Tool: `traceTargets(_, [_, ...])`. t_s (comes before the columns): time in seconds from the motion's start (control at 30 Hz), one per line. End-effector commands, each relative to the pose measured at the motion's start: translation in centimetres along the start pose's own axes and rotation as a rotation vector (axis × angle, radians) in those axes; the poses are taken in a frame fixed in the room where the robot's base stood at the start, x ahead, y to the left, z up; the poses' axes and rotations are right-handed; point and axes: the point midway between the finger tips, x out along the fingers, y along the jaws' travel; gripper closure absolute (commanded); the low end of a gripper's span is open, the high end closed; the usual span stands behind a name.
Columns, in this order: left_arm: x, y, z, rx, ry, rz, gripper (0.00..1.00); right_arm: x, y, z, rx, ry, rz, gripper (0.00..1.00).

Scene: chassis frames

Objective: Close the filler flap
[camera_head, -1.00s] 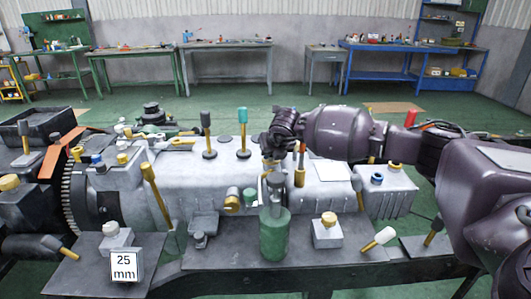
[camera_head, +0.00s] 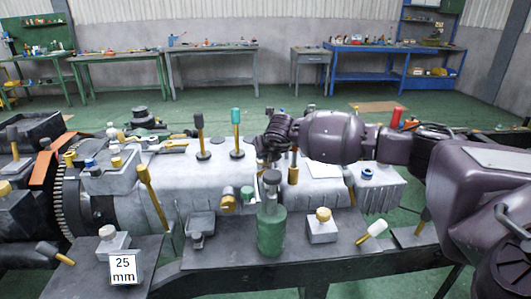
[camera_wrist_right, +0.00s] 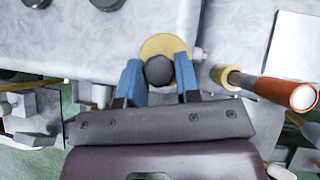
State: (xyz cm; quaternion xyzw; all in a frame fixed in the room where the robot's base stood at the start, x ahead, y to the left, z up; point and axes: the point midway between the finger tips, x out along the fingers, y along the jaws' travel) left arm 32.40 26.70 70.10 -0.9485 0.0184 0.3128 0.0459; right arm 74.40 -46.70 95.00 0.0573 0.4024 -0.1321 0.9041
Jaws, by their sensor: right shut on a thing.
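My right gripper (camera_wrist_right: 158,78) has its two blue fingers shut on a dark round knob (camera_wrist_right: 159,71). A yellow disc (camera_wrist_right: 160,46) shows around and behind the knob, over the pale grey casing. I cannot tell for certain whether this disc and knob are the filler flap, or whether it is closed. In the head view my right gripper (camera_head: 270,155) points down over the front part of the grey casing (camera_head: 225,174). The knob is hidden there by the gripper and by the grey top of a green canister. My left gripper is not in view.
The green canister (camera_head: 271,232) stands in front of the casing. A "25 mm" block (camera_head: 123,268) lies front left.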

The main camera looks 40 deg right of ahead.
Motion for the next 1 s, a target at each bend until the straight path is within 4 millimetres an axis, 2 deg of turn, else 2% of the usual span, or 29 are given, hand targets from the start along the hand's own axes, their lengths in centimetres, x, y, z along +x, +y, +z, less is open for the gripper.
traceTargets(0.03, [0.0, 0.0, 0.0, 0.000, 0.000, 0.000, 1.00, 0.0, 0.0, 0.0, -0.003, 0.000, -0.001, 1.00])
traceTargets(0.07, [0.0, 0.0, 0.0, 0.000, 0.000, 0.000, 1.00, 0.0, 0.0, 0.0, -0.003, 0.000, -0.001, 0.68])
traceTargets(0.2, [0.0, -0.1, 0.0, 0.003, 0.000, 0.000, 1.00, 0.0, 0.0, -0.1, -0.002, 0.001, -0.001, 0.46])
traceTargets(0.23, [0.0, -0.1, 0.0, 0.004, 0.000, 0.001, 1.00, 0.0, 0.0, -0.1, -0.002, 0.001, -0.001, 0.44])
traceTargets(0.57, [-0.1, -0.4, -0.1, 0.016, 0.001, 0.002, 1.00, -0.4, 0.0, 0.0, -0.002, 0.000, 0.000, 0.44])
traceTargets(0.67, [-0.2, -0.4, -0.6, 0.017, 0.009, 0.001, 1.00, -1.4, -0.1, 0.1, -0.001, -0.002, -0.001, 0.44])
traceTargets(0.83, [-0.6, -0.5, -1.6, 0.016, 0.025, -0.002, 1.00, -4.5, -0.1, 0.3, -0.002, -0.005, 0.000, 0.44])
traceTargets(1.0, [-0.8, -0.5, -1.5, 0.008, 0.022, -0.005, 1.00, -7.5, 0.0, 0.2, -0.002, -0.004, 0.001, 0.44])
